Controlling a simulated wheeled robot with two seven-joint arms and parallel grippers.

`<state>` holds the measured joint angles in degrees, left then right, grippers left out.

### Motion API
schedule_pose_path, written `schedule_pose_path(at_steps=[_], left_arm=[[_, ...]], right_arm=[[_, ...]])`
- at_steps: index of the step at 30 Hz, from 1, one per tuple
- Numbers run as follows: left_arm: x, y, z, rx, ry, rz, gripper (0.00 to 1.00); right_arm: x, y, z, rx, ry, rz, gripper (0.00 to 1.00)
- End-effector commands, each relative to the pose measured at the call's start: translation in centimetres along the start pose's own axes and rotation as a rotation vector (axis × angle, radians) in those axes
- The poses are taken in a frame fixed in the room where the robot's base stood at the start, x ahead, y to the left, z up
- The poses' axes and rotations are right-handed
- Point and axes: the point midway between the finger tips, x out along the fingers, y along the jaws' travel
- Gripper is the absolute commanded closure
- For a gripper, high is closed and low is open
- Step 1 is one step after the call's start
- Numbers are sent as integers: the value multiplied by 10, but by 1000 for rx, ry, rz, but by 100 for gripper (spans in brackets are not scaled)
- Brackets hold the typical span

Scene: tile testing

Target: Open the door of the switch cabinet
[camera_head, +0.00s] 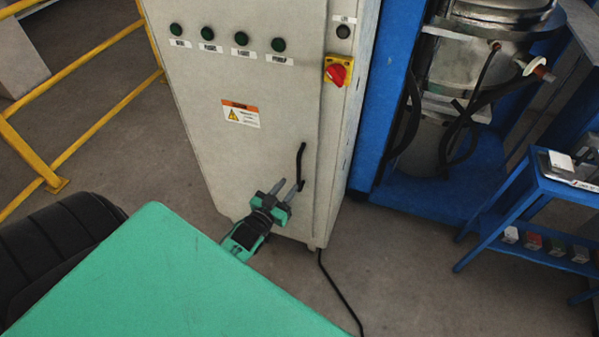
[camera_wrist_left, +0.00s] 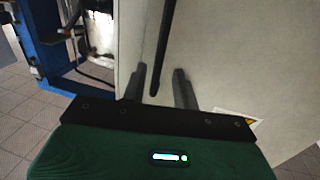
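The switch cabinet (camera_head: 235,150) is a tall, light grey box in the middle of the head view. Its door looks closed, and a black vertical handle (camera_head: 301,162) sits near the door's right edge. My left gripper (camera_head: 290,184) is at the handle's lower end with its two fingers apart. In the left wrist view the handle (camera_wrist_left: 162,50) runs down between the open fingers (camera_wrist_left: 160,78), with gaps seen on both sides. I cannot tell whether the fingers reach past the handle in depth. My right gripper is not in view.
A red-and-yellow rotary switch (camera_head: 338,71) is on the cabinet's right side. A blue frame (camera_head: 365,130) with metal vessels stands to the right, beside a blue trolley (camera_head: 545,185). A yellow railing (camera_head: 85,135) is at left. A black cable (camera_head: 338,290) crosses the floor.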

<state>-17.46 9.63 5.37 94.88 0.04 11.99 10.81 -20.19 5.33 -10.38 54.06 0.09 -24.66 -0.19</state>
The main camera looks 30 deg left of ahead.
Motion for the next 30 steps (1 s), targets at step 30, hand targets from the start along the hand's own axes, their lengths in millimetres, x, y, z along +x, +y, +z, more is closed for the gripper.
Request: schedule_pose_path(at_steps=[30], left_arm=[[73, 0, 1, 0, -2, 0, 98]], right_arm=[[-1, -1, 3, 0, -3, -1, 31]])
